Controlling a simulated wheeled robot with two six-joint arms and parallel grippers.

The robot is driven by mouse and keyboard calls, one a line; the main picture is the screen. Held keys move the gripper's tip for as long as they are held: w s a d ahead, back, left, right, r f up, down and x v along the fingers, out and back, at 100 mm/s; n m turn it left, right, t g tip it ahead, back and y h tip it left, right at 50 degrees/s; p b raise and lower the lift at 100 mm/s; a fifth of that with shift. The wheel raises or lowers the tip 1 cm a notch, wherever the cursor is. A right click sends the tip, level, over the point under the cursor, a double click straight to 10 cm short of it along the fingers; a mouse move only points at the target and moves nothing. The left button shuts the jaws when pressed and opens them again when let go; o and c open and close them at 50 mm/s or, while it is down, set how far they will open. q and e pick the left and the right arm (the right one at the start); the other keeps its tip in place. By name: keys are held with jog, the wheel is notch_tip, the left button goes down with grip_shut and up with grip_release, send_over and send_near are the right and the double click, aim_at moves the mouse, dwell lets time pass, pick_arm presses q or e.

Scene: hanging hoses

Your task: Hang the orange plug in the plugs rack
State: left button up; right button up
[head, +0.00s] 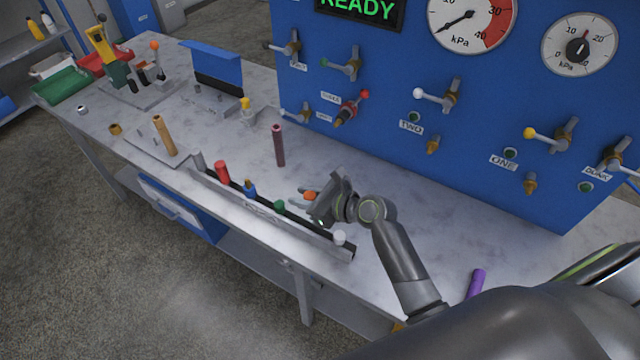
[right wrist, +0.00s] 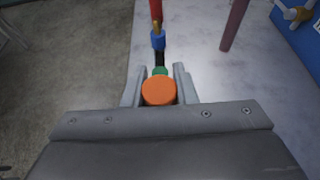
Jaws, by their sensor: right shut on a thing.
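The orange plug (head: 309,196) is between the fingers of my right gripper (head: 304,195), which is shut on it. In the right wrist view the round orange end (right wrist: 159,91) faces the camera between the two grey fingers. The plugs rack (head: 310,240) is a long, narrow holder along the table's front edge. The gripper is near the stretch between green and white; I cannot tell the plug's height over the rack. My left gripper is out of view.
A dark red rod (head: 278,145) stands upright behind the rack. A blue panel (head: 470,130) with valves and gauges rises at the back. A purple cylinder (head: 476,283) is at the right front. The table between rack and panel is mostly clear.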

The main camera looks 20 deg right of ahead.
jog(key=shift+w+a+f, duration=0.1)
jog(key=shift+a+f, duration=0.05)
jog(key=shift+a, duration=0.15)
jog(key=shift+f+b, duration=1.35)
jog(key=shift+f, duration=1.55)
jog(key=shift+p, duration=0.45)
jog(key=shift+p, duration=0.3)
